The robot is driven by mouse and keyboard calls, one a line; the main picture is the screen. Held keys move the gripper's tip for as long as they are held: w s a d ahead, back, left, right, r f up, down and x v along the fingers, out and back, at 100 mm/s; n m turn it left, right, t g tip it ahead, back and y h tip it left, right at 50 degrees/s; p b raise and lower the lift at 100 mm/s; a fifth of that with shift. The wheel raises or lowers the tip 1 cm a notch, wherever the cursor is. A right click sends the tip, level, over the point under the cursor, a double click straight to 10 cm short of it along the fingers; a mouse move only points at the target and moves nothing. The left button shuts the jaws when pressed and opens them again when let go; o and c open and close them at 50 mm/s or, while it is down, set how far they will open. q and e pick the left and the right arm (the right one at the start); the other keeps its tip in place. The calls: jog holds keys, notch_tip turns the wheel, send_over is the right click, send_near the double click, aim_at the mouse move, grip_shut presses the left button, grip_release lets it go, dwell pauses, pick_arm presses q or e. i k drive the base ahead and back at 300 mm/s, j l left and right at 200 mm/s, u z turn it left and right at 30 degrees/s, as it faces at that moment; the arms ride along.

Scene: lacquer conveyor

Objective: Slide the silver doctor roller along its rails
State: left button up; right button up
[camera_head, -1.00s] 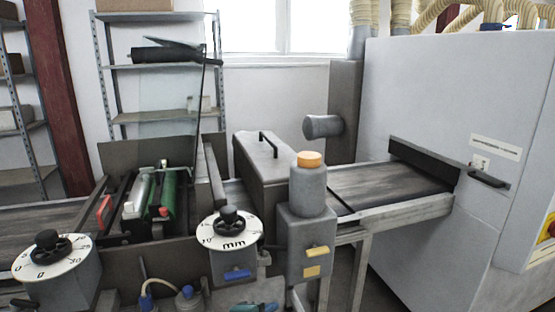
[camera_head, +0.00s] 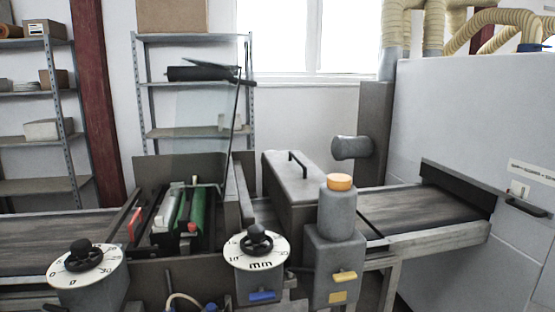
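The silver doctor roller (camera_head: 171,207) lies in the open roller bay at left centre, just left of the green roller (camera_head: 194,212). Both run from front to back between the bay's side walls. The rails under the silver roller are too small and dark to make out. A red part (camera_head: 136,224) sits at the bay's left edge. A clear raised guard (camera_head: 205,120) stands behind and above the bay. Neither of my grippers shows in the head view.
Two dials (camera_head: 88,264) (camera_head: 256,249) stand in front of the bay. A grey covered unit (camera_head: 292,182) and a grey post with an orange cap (camera_head: 341,182) are to the right. Conveyor belts extend left (camera_head: 50,240) and right (camera_head: 420,208). A large grey cabinet (camera_head: 450,120) fills the right.

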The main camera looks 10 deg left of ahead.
aim_at(169, 208)
jog(key=i+l+u, duration=0.1)
jog(key=l+u, duration=0.25)
jog(key=l, duration=0.15)
jog(key=i+l+u, duration=0.1)
jog(key=l+u, duration=0.25)
jog(key=l, duration=0.15)
jog(key=l+u, duration=0.4)
jog(key=k+l, duration=0.05)
jog(key=l, duration=0.05)
